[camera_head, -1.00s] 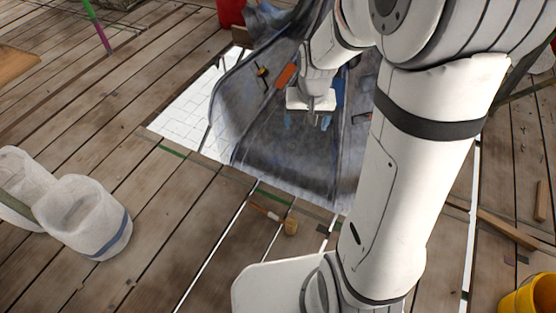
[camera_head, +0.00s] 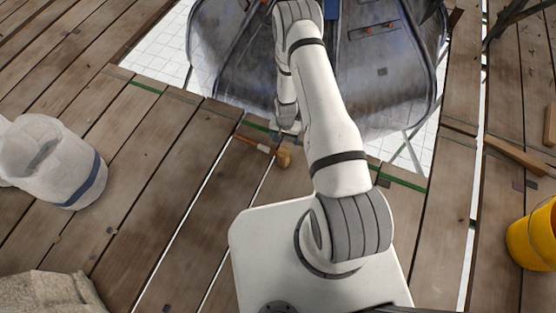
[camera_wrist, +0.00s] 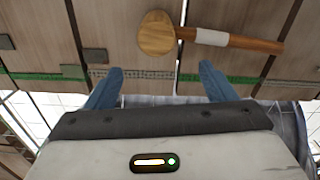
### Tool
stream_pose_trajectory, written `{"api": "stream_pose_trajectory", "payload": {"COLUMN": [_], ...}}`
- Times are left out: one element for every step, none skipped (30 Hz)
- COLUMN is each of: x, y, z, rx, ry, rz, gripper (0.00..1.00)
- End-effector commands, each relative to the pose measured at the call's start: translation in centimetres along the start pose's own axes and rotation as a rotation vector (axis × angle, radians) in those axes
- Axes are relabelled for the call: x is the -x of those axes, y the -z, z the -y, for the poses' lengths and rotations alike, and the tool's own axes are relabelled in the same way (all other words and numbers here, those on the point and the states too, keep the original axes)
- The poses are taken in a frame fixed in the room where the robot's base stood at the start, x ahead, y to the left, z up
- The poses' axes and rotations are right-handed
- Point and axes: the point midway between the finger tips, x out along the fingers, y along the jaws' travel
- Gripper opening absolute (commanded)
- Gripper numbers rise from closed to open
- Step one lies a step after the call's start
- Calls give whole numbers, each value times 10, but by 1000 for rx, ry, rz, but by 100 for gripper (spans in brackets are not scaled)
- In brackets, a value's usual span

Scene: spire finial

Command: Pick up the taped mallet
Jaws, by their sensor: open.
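The mallet shows in the wrist view with a round wooden head (camera_wrist: 157,34) and a wooden handle wrapped in white tape (camera_wrist: 212,37). It lies on the planks, handle pointing right in that view. In the head view the mallet (camera_head: 283,157) lies just in front of the green-striped plank edge, handle to the upper left. My gripper (camera_wrist: 160,75) is open and empty, its two blue fingers apart. The mallet lies beyond the fingertips in the wrist view, not between them. In the head view my gripper's end is near the mallet and mostly hidden by my arm.
A grey tarp-like chute (camera_head: 380,85) fills the opening past the plank edge, with white tiles (camera_head: 160,62) far below. Narrow gaps run between planks. A white sack (camera_head: 50,160) stands at left, a yellow bucket (camera_head: 532,240) at right. Planks left of the mallet are mostly clear.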

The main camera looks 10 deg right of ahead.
Motion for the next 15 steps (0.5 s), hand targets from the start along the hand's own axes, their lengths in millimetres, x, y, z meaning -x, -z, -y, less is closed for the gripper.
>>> {"api": "stream_pose_trajectory", "payload": {"x": [-15, -19, -24, -28, -32, -36, -40, -43, -48, -50, -53, -55, -57, -60, -65], "y": [-4, -5, -6, -6, -7, -7, -7, -7, -7, -8, -7, -8, -8, -8, -9], "z": [-2, -3, -3, -3, -4, -4, -4, -4, -4, -4, -4, -4, -4, -4, -4], "rx": [-5, -8, -10, -11, -12, -12, -12, -12, -12, -12, -11, -11, -11, -11, -11], "ry": [-2, -2, -2, -2, -2, -3, -3, -3, -3, -3, -2, -2, -2, -3, -3], "rz": [4, 4, 4, 4, 5, 5, 5, 5, 5, 5, 5, 5, 5, 5, 6], "gripper": [77, 77, 77, 77, 77, 77, 77, 77, 77, 77, 77, 77, 77, 77, 77]}}
